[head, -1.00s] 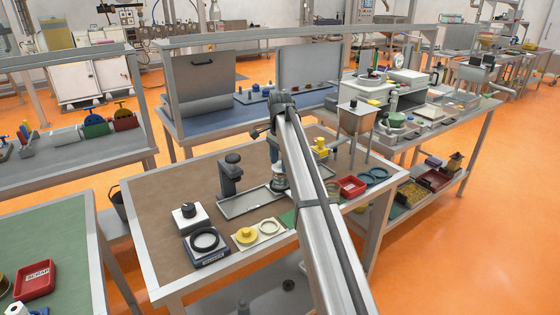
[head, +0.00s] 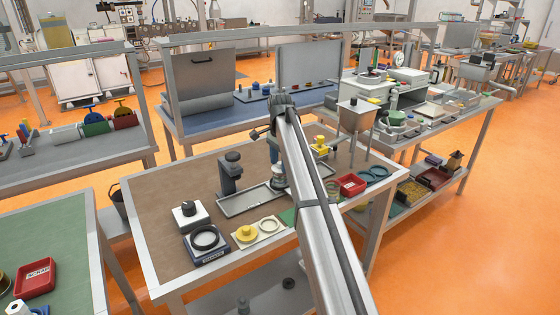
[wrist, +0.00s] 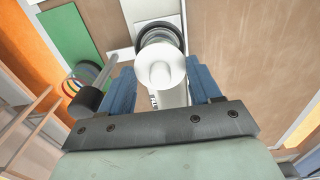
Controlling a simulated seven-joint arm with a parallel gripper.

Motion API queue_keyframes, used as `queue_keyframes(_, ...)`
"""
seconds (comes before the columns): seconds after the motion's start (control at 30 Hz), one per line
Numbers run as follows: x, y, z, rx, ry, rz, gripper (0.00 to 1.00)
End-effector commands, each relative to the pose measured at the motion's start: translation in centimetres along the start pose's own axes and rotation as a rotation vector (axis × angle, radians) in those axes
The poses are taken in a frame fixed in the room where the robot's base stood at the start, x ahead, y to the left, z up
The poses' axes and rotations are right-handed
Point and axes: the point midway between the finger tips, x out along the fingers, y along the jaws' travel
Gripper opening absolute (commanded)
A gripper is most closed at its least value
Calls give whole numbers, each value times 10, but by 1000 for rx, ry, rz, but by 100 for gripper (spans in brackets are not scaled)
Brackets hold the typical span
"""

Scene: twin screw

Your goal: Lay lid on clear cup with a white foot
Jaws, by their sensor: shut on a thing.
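In the wrist view, a white round piece with a raised middle, which looks like the lid (wrist: 160,74), sits between the two blue fingers of my gripper (wrist: 163,88). My gripper is shut on it. A dark-rimmed round thing (wrist: 158,32) shows just beyond it, partly covered; I cannot tell whether this is the clear cup or whether the two touch. In the head view, my arm hides most of the gripper and what it holds. A greyish round piece (head: 278,183) shows beside the arm, over the grey tray's right end. A white foot cannot be made out.
The grey tray (head: 236,208) lies on the brown bench top, with a dark upright fixture (head: 230,172) behind it. A black-knobbed white box (head: 188,213), a black ring on a base (head: 205,240), a yellow knobbed piece (head: 246,233) and a red bin (head: 351,184) stand nearby.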

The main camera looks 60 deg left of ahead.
Motion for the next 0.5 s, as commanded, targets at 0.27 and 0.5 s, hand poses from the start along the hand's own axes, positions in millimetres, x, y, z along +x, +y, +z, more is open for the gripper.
queue_keyframes(0.27, 0, 0, 0, 0, 0, 0, 35)
queue_keyframes(0.5, 0, 0, 0, 0, 0, 0, 72)
